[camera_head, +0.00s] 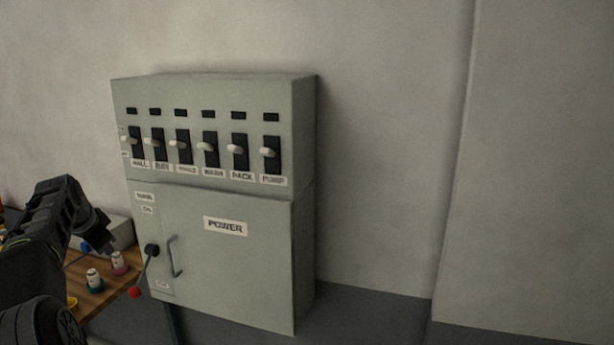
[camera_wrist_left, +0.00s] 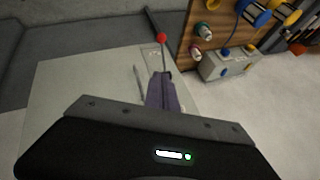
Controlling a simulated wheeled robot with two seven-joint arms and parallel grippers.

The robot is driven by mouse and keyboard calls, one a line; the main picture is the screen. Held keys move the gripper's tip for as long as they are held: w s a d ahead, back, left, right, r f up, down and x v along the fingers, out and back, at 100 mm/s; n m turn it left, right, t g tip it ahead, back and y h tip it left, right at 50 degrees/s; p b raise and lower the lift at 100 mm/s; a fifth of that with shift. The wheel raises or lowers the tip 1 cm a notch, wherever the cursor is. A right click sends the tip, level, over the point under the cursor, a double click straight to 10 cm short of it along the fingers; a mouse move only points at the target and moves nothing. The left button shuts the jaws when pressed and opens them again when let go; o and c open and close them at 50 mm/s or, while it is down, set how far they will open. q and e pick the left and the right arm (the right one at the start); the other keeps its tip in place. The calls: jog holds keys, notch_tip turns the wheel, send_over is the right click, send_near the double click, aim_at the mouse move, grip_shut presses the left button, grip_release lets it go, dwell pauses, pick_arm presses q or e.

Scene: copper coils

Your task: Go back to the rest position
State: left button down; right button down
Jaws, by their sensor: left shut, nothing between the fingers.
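My left gripper (camera_head: 106,238) is at the left of the head view, left of the grey power cabinet (camera_head: 255,265) and above a wooden bench. In the left wrist view its fingers (camera_wrist_left: 162,92) are shut and empty, seen against the cabinet (camera_wrist_left: 85,80). They appear apart from the cabinet's lever (camera_head: 150,262), which ends in a red ball and points down; that red ball (camera_wrist_left: 161,37) also shows in the wrist view. My right gripper is not in view.
The cabinet has a row of labelled switches (camera_head: 209,147) and a door handle (camera_head: 174,257). The bench (camera_head: 97,298) holds small spools (camera_head: 94,281) and a grey box (camera_head: 118,234). The wall at right is bare.

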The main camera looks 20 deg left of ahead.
pick_arm(q)
jog(key=w+d+f+n+t, duration=0.1)
jog(key=w+d+f+n, duration=0.25)
jog(key=f, duration=0.45)
jog(key=w+d+f+n, duration=0.2)
jog(key=w+f, duration=0.2)
jog(key=f, duration=0.5)
jog(key=d+f+n+h, duration=0.2)
jog(key=d+f+h, duration=0.1)
jog(key=d+f, duration=1.6)
jog(key=s+d+f+g+h, duration=0.1)
jog(key=s+d+f, duration=0.25)
jog(key=d, duration=0.45)
jog(key=s+d+f+g+h, duration=0.1)
jog(key=s+d+f, duration=0.25)
jog(key=d, duration=0.35)
jog(key=s+d+f+g+h, duration=0.1)
jog(key=s+d+f, duration=0.2)
jog(key=s+d, duration=0.35)
jog(key=s+d+f+m+g+h, duration=0.2)
jog(key=s+d+m+g, duration=0.1)
jog(key=s+d, duration=1.4)
jog(key=shift+d+g, duration=0.3)
jog(key=shift+d, duration=0.2)
